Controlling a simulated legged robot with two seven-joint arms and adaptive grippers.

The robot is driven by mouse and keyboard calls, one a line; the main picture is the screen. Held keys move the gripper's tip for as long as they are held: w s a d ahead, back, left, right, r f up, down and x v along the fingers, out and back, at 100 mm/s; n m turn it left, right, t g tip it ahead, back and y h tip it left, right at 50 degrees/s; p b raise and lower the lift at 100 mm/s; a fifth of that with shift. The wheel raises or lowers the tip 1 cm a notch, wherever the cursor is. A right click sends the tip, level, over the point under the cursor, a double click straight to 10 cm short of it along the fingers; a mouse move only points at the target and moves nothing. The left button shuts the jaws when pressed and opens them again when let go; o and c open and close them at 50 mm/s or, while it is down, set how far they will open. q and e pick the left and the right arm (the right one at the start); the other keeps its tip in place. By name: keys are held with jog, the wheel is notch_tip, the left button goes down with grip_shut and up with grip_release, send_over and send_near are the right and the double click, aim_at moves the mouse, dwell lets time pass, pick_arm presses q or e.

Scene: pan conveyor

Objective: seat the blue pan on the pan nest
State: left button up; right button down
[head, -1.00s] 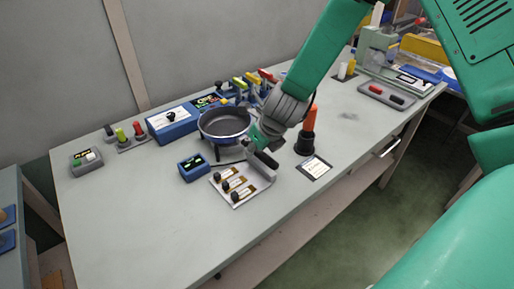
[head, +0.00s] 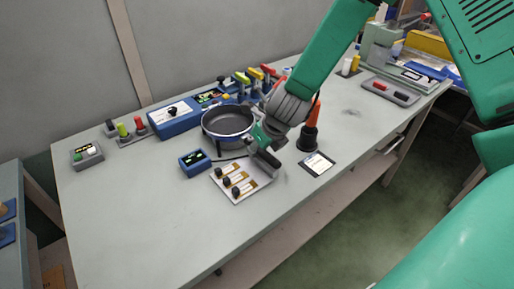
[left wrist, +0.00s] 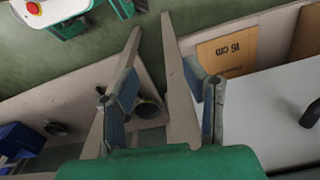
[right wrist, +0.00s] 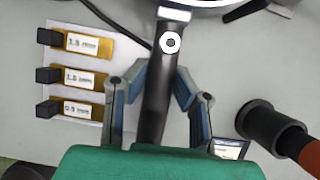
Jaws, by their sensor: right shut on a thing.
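The pan (head: 228,122) is dark inside with a bluish rim. It is level over the bench in the head view, and part of its rim shows at the top of the right wrist view (right wrist: 205,8). My right gripper (head: 263,146) is shut on its black handle (right wrist: 157,95), which runs between the fingers in the right wrist view. I cannot make out the pan nest, or tell whether the pan rests on something. My left gripper (left wrist: 160,75) is open and empty in the left wrist view, away from the pan; it is out of the head view.
A plate with several labelled pieces (head: 258,190) lies in front of the handle. A small blue display box (head: 195,161) is left of it. A black holder with an orange top (head: 308,138) stands right of my gripper. Blue boxes are behind the pan. The front left bench is clear.

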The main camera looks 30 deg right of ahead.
jog(key=shift+d+f, duration=0.1)
jog(key=shift+f, duration=0.05)
jog(key=c, duration=1.3)
grip_release()
jog(key=shift+d, duration=0.2)
jog(key=shift+a, duration=0.15)
jog(key=shift+s+r, duration=0.1)
jog(key=shift+r, duration=0.2)
jog(key=v, duration=1.1)
jog(key=shift+s+r, duration=0.1)
